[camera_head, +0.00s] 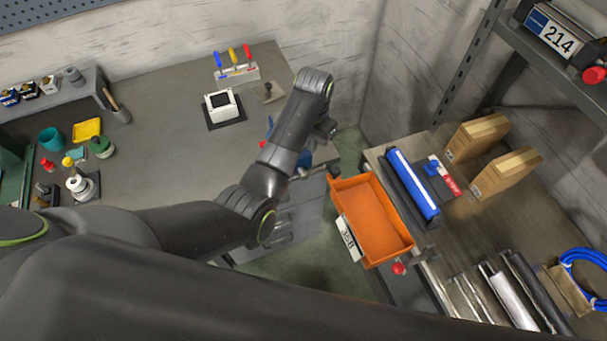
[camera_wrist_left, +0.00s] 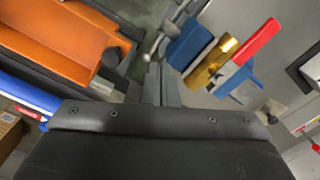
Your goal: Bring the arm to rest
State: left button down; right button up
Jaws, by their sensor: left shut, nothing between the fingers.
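My left arm (camera_head: 285,135) comes in from the left in the head view, bends at a joint and reaches up over the gap between the grey workbench (camera_head: 160,170) and the right-hand bench (camera_head: 455,225). Its own links mostly hide the left gripper there. In the left wrist view the left gripper (camera_wrist_left: 162,82) is shut with its fingers together and nothing between them. It appears apart from the orange bin (camera_wrist_left: 60,40) and from a blue block (camera_wrist_left: 190,45), a gold cylinder (camera_wrist_left: 212,62) and a red bar (camera_wrist_left: 256,42). My right gripper is not in view.
The orange bin also shows in the head view (camera_head: 370,215), right of the arm. A blue roller (camera_head: 413,182) and cardboard boxes (camera_head: 477,137) stand beyond it. A white device (camera_head: 222,106) and a screwdriver rack (camera_head: 237,73) are on the workbench, whose middle is clear.

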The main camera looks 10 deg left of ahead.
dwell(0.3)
